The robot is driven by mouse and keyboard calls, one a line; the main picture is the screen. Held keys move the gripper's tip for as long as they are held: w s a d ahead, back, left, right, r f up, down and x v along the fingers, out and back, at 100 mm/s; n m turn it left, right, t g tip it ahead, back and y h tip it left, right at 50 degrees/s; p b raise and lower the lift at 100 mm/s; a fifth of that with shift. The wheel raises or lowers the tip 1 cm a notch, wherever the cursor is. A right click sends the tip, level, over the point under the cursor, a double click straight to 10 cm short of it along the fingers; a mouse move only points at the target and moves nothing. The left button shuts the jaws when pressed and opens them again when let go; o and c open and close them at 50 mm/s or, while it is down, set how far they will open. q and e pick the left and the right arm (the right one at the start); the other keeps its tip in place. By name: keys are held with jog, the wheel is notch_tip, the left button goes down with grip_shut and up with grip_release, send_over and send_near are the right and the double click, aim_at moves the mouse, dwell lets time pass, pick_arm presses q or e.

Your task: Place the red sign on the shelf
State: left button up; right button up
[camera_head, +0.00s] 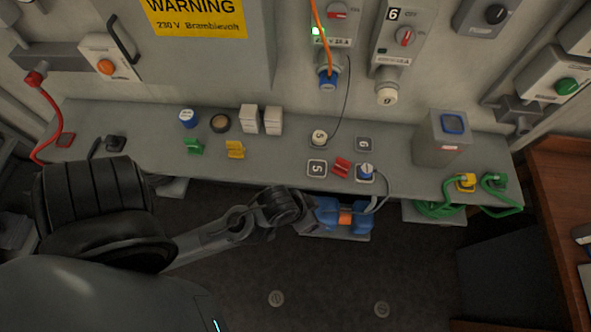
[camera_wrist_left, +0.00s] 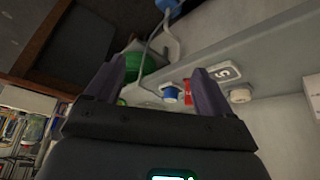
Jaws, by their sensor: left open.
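A small red piece, likely the red sign (camera_head: 342,167), is on the shelf (camera_head: 290,160). It sits between a plate marked 5 (camera_head: 317,168) and a blue-topped plug (camera_head: 366,171). In the left wrist view, which looks upside down, the red piece (camera_wrist_left: 188,92) is partly hidden behind a finger. My left gripper (camera_wrist_left: 157,72) is open, with nothing between its two dark fingers. In the head view my left arm reaches to the shelf's front edge, left of and in front of the red piece; its fingertips are hard to make out. My right gripper is not visible.
Green (camera_head: 194,145) and yellow (camera_head: 235,149) pieces and white boxes (camera_head: 249,119) stand on the shelf's left half. A grey box (camera_head: 441,138) and green cables (camera_head: 436,209) are at right. A blue object with an orange middle (camera_head: 345,217) is below the front edge.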

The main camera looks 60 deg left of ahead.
pick_arm(q)
jog(key=shift+m+g, duration=0.7)
jog(key=shift+g, duration=0.2)
jog(key=s, duration=0.1)
jog(key=s+r, duration=0.1)
jog(key=s, duration=0.1)
jog(key=s+a, duration=0.1)
jog(key=shift+s+r, duration=0.2)
jog(key=shift+s, duration=0.1)
jog(key=shift+d, duration=0.1)
notch_tip(320, 180, up, 22)
jog(key=p, duration=2.1)
jog(key=shift+f, duration=0.2)
